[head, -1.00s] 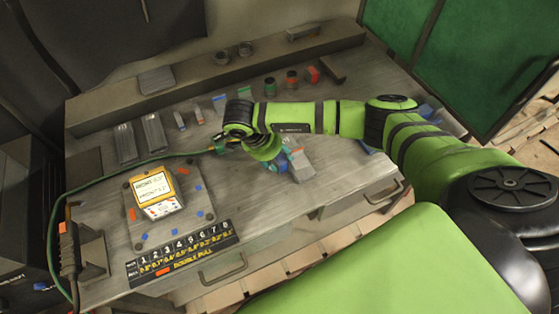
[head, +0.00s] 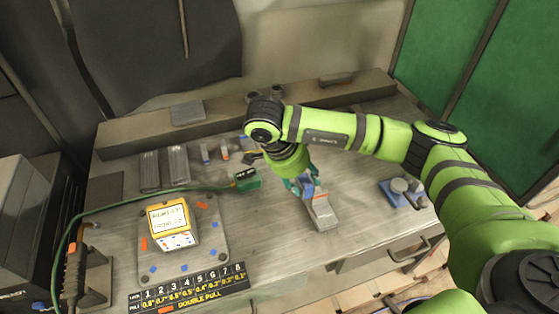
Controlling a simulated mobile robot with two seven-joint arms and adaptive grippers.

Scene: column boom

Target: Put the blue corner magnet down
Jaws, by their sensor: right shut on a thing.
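My right gripper (head: 306,186) has teal fingers and points down beside a grey block on the bench. It is shut on a small blue piece (head: 308,187), which I take to be the blue corner magnet. The fingers and wrist partly hide it, and I cannot tell whether it touches the bench or the grey block. A grey plate (head: 219,262) at the left carries several small blue and orange pieces around a yellow-cased display (head: 170,218). My left gripper is not in view.
The grey block (head: 320,213) lies just right of and below the gripper. A green connector (head: 247,180) with a green cable lies left of it. A blue base with grey cylinders (head: 390,193) stands at the right. A black numbered strip (head: 190,287) runs along the front edge.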

